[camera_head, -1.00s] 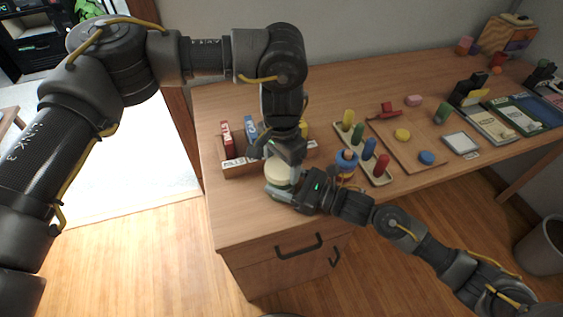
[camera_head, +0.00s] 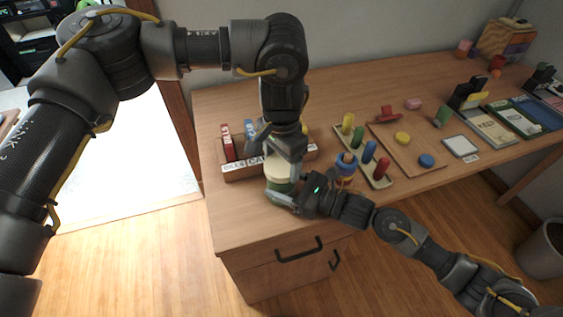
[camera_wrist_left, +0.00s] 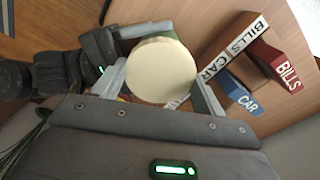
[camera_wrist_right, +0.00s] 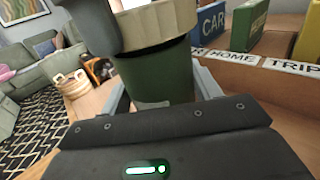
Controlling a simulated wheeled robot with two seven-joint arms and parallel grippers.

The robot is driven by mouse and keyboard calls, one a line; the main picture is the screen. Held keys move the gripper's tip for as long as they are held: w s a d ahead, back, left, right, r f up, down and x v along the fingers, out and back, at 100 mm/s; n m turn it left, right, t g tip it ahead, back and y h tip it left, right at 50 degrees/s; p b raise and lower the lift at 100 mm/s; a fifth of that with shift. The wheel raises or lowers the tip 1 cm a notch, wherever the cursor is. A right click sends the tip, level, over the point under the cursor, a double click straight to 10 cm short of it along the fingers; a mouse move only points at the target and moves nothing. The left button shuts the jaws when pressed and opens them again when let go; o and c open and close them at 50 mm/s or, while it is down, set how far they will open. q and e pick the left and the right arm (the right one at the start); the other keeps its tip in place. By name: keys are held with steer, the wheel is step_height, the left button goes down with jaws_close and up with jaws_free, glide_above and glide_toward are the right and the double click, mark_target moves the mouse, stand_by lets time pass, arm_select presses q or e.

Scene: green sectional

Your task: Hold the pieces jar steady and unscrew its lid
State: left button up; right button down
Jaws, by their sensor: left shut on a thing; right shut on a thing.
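The pieces jar has a green body (camera_wrist_right: 158,78) and a round cream lid (camera_wrist_left: 160,70). It is at the near left of the desk, its lid also seen in the head view (camera_head: 278,172). My left gripper (camera_wrist_left: 163,88) comes from above and is shut on the lid, one finger on each side. My right gripper (camera_wrist_right: 160,90) comes from the side and is shut on the green body. In the right wrist view a dark strip shows between lid and body, and the lid looks slightly tilted against it. The jar's contents are hidden.
A wooden card box (camera_head: 240,170) with labelled cards stands close behind the jar. A blue ring stack (camera_head: 346,165) and a peg tray (camera_head: 343,138) stand to the right. A board with coloured pieces (camera_head: 400,150) lies beyond. The desk's front edge is near.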

mark_target(281, 164)
arm_select(q)
steer(key=shift+r, duration=0.2)
steer(key=shift+r, duration=1.9)
arm_select(e)
steer(key=shift+c, duration=1.3)
jaws_free()
arm_select(q)
steer(key=shift+f, duration=0.2)
arm_select(e)
steer(key=shift+s+d+f, duration=0.15)
steer(key=shift+s+d, duration=0.05)
steer(key=shift+d, duration=0.3)
arm_select(q)
step_height(281, 164, down, 2)
steer(key=shift+b, duration=1.2)
arm_select(e)
steer(key=v, duration=0.9)
steer(key=shift+s+d, duration=0.15)
arm_select(q)
steer(key=shift+f, duration=0.1)
arm_select(e)
steer(key=shift+v, duration=0.8)
